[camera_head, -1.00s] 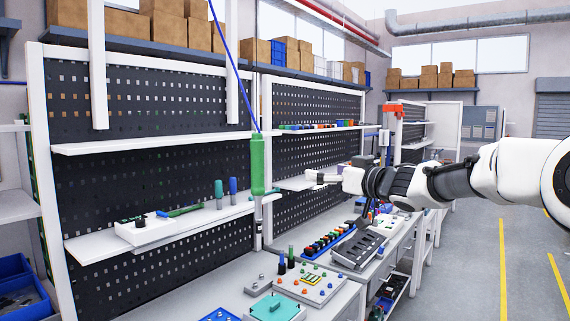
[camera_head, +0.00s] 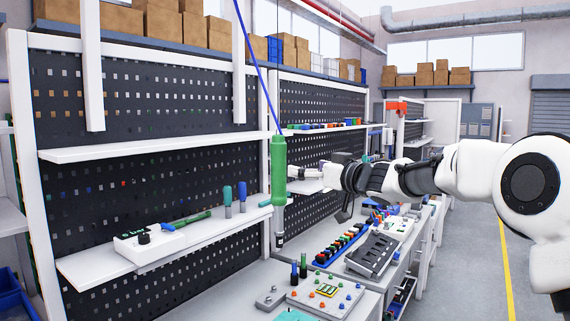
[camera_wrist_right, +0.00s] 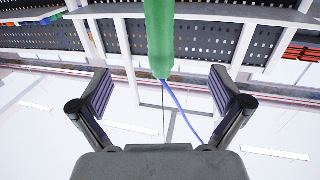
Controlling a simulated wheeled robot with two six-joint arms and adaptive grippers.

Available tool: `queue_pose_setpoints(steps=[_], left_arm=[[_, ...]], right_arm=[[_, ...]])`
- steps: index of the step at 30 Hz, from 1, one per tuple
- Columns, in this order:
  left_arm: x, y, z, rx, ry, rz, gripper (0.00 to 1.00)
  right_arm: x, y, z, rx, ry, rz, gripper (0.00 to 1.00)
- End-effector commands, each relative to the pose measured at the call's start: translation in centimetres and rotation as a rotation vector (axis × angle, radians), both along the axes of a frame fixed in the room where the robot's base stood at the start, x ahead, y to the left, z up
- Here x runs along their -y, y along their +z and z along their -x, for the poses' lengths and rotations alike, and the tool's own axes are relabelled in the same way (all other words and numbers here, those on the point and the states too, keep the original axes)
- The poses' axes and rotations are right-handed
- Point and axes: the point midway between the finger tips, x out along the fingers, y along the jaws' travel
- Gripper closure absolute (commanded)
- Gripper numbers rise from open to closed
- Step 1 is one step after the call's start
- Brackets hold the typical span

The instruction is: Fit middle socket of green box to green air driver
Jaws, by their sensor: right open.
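The green air driver (camera_head: 278,170) hangs nearly upright from a blue hose in front of the shelves, with a grey tip pointing down. My right gripper (camera_head: 304,172) is open just to the right of the driver. In the right wrist view the green driver (camera_wrist_right: 160,35) shows beyond and between the spread fingers of my right gripper (camera_wrist_right: 161,92), with no clear contact. A teal-green box (camera_head: 293,316) is cut off by the bottom edge of the head view; its sockets cannot be made out. My left gripper is out of view.
A white shelf (camera_head: 75,268) behind the driver holds a white box with a dark knob (camera_head: 143,238) and several coloured tools. The bench below carries a button panel (camera_head: 326,294), a blue rack (camera_head: 340,245) and a dark tray (camera_head: 372,254). Air around the driver is mostly clear.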

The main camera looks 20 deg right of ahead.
Motion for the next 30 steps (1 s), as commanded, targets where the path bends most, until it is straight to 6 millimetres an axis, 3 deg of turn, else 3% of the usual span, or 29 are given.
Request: queue_pose_setpoints(steps=[8, 19, 30], left_arm=[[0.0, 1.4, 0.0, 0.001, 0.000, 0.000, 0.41], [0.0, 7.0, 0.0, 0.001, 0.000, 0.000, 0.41], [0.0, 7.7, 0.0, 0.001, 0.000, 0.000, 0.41]], right_arm=[[-1.8, 0.1, -3.7, -0.002, 0.001, 0.002, 0.00], [-3.6, 0.6, -7.6, -0.003, 0.001, 0.001, 0.00], [-4.3, 0.0, -9.2, -0.001, 0.000, 0.000, 0.00]])
